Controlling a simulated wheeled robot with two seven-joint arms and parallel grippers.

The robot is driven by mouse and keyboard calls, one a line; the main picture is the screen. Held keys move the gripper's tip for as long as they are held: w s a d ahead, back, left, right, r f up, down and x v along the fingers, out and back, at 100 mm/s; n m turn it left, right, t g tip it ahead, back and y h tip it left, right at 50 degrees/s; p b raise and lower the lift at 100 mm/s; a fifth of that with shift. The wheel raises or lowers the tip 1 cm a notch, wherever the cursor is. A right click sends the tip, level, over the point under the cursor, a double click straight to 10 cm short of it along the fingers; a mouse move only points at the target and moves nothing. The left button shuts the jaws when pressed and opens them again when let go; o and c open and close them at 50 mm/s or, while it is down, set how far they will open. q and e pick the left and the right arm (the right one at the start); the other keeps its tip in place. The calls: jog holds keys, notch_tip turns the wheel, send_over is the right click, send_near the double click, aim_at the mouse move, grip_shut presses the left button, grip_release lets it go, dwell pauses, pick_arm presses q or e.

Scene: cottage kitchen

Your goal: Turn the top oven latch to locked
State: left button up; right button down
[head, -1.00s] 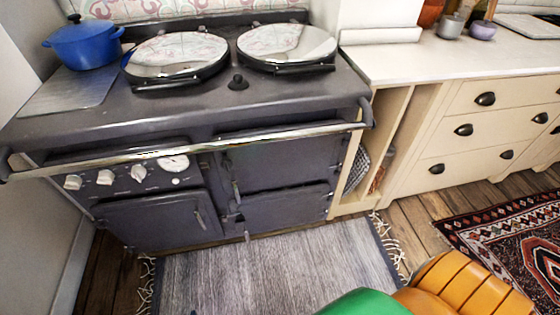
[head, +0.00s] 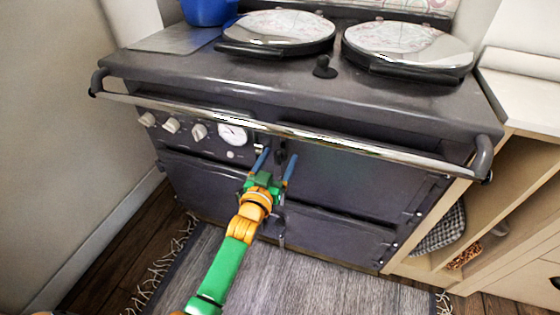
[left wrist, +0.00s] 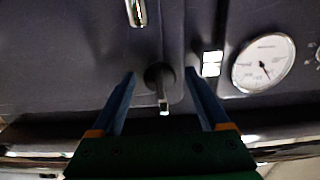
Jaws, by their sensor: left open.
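The top oven door (head: 350,185) is a dark grey panel under the chrome rail on the range's right half. The top oven latch (head: 281,157) is a small dark knob at this door's left edge. In the left wrist view, the latch (left wrist: 160,84) has a round dark base and a short, light-tipped lever pointing down in the picture. My left gripper (head: 277,163) is open, with its blue fingers on either side of the latch. In the left wrist view, the gripper (left wrist: 160,76) shows gaps between the latch and both fingers. My right gripper is out of view.
The chrome rail (head: 330,135) runs across the range front just above my left gripper. A round gauge (head: 232,134) and white knobs (head: 172,125) lie left of it. A chrome handle (left wrist: 136,12) shows in the left wrist view. A rug (head: 330,285) covers the floor.

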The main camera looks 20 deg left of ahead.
pick_arm(q)
grip_shut()
dwell(1.4)
